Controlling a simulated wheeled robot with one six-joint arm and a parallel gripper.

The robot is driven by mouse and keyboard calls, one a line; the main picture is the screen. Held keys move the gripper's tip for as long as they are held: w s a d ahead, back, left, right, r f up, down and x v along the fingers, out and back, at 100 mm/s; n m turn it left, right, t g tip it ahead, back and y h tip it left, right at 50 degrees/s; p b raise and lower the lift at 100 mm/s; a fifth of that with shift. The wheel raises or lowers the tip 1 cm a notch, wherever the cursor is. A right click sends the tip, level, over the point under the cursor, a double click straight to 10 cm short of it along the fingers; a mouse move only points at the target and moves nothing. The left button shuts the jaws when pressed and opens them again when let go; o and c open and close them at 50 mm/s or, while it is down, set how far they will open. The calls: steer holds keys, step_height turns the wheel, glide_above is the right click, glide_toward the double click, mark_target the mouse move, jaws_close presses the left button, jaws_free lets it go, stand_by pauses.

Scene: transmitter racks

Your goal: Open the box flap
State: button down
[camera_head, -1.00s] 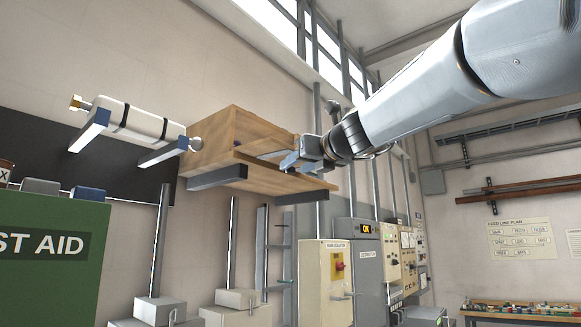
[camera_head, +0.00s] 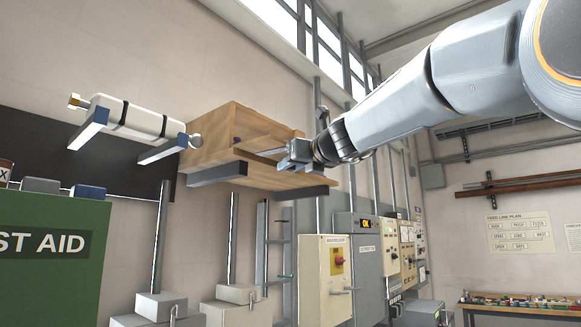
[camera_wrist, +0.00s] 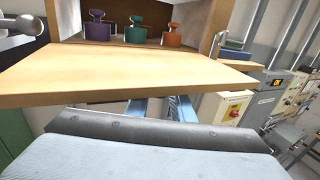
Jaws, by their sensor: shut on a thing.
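The wooden box (camera_head: 211,135) sits high on the wall on grey brackets. Its flap (camera_head: 262,173) lies lowered at the box's front, close to level; its bare top face fills the middle of the wrist view (camera_wrist: 120,70). Behind it, the open box shows a purple, a green and an orange knobbed item (camera_wrist: 135,30). My gripper (camera_head: 291,160) is at the flap's outer side in the head view, shut on the flap. The exact contact is hidden there, and in the wrist view the flap covers most of the fingers.
A white cylinder (camera_head: 137,119) with a brass end rests on brackets left of the box. A green first aid cabinet (camera_head: 40,255) is at lower left. Grey and cream electrical cabinets (camera_head: 325,270) and vertical conduits stand along the wall below and right.

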steer(key=r+p, duration=0.3)
steer(key=shift+s+d+r+p, duration=0.1)
steer(key=shift+s+d+p, duration=0.15)
steer(key=shift+p, duration=0.15)
steer(key=c, duration=1.5)
jaws_free()
steer(key=shift+c, duration=0.2)
steer(key=b+v, duration=0.2)
steer(key=v, duration=0.5)
steer(key=shift+s+d, duration=0.15)
steer(key=shift+s, duration=0.2)
